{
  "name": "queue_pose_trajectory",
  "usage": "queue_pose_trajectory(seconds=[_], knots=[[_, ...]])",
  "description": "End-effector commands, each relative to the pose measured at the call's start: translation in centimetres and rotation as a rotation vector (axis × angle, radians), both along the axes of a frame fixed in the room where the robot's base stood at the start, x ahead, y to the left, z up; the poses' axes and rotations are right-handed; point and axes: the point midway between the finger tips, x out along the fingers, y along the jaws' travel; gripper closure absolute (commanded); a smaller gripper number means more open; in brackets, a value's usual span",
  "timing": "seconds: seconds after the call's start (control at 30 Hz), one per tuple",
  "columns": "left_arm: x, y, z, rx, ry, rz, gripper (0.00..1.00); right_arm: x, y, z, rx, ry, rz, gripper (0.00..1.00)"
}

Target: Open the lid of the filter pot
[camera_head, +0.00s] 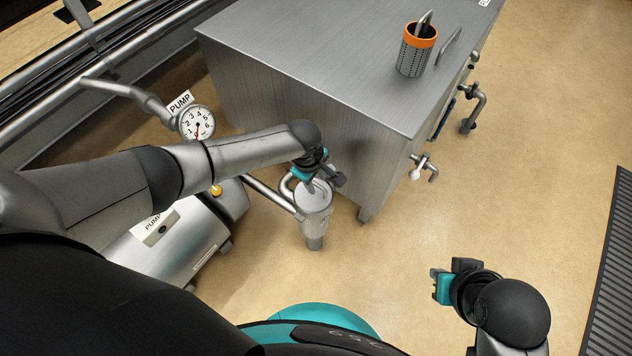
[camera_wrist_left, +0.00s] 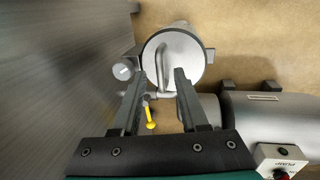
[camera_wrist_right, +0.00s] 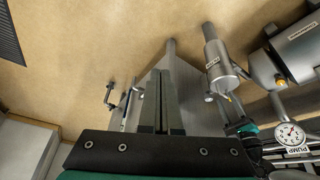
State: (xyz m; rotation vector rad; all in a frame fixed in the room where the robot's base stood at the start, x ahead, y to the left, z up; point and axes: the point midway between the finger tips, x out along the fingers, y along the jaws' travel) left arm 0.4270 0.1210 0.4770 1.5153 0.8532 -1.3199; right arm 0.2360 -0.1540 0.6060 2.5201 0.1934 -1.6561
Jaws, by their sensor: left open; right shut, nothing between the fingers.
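The filter pot (camera_head: 315,222) is a steel cylinder standing beside the steel cabinet. It also shows in the right wrist view (camera_wrist_right: 217,58). In the left wrist view its round lid (camera_wrist_left: 185,50) lies flat on the pot, with a bent bar handle (camera_wrist_left: 162,72). My left gripper (camera_head: 325,182) is open right by the lid. In the left wrist view its fingertips (camera_wrist_left: 160,80) appear on either side of the handle; I cannot tell whether they touch it. My right gripper (camera_head: 441,284) is shut and empty, away from the pot at the lower right.
The large steel cabinet (camera_head: 310,60) stands close behind the pot, with valves on its front and an orange-rimmed basket (camera_head: 416,50) on top. The pump (camera_head: 170,245) and its gauge (camera_head: 197,123) stand to the left. Open floor (camera_head: 400,235) lies right of the pot.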

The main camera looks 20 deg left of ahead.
Motion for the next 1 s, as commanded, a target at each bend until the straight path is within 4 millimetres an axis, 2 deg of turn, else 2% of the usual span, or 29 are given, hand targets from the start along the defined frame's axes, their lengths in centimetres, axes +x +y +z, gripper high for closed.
queue_pose_trajectory(seconds=[0.2,0.5,0.9,1.0], knots=[[0.09,-0.01,-0.59,0.001,0.001,0.0,0.56,-0.14,-0.03,0.89,0.001,-0.013,0.0,1.0],[0.1,-0.03,-0.58,0.001,0.0,0.0,0.56,-0.16,-0.04,1.02,0.002,-0.014,0.0,1.0],[0.1,-0.04,-0.58,0.001,0.0,0.0,1.0,-0.15,-0.06,1.0,0.001,-0.014,-0.001,1.0],[0.1,-0.03,-0.58,0.001,0.0,0.0,1.0,-0.15,-0.06,0.99,0.001,-0.014,-0.001,1.0]])
